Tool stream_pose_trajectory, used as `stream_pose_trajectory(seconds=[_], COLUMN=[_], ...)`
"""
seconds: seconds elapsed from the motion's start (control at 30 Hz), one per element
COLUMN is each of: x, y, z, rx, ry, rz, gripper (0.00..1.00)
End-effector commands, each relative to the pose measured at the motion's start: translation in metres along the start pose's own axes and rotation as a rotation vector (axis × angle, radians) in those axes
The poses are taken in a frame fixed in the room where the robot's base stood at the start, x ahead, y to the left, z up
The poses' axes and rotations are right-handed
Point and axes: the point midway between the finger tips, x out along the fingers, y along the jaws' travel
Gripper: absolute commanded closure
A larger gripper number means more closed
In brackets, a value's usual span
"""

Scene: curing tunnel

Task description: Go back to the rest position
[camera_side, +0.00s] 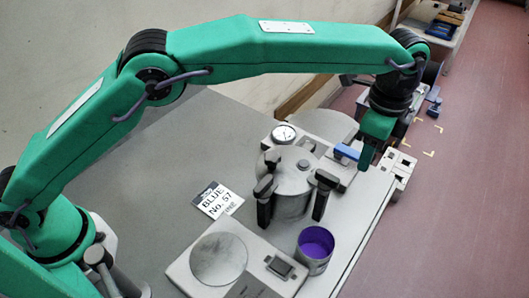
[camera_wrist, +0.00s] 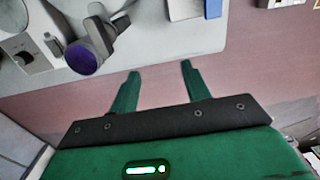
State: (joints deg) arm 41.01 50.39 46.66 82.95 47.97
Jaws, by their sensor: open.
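My gripper (camera_side: 367,158) hangs at the far right end of my stretched-out arm, over the right edge of the grey table (camera_side: 150,165). Its green fingers show apart in the wrist view (camera_wrist: 160,69), with nothing between them. In the side view the fingers are just right of a blue lever (camera_side: 346,152); I cannot tell whether they touch it. A blue part also shows above the fingers in the wrist view (camera_wrist: 185,9).
A lidded grey pot (camera_side: 290,185) with black clamp knobs stands left of my gripper, with a dial gauge (camera_side: 284,134) behind. A cup of purple liquid (camera_side: 314,250), a scale (camera_side: 219,259) and a "BLUE No. 57" card (camera_side: 217,200) are nearer. The pink floor (camera_side: 490,130) lies right.

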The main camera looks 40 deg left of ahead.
Motion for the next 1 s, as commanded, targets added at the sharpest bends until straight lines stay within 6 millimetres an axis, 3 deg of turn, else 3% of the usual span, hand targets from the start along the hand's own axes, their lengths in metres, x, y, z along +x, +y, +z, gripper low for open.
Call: stream_pose_trajectory(seconds=[0.27, 0.47, 0.67, 1.0], x=[-0.002, -0.015, -0.042, -0.091], y=[-0.001, -0.004, -0.009, -0.004], z=[0.002, 0.015, 0.049, 0.125], rx=[-0.004, -0.046, -0.149, -0.374], ry=[0.001, 0.011, 0.033, 0.082], rz=[-0.001, -0.013, -0.037, -0.089], gripper=[0.53, 0.53, 0.53, 0.53])
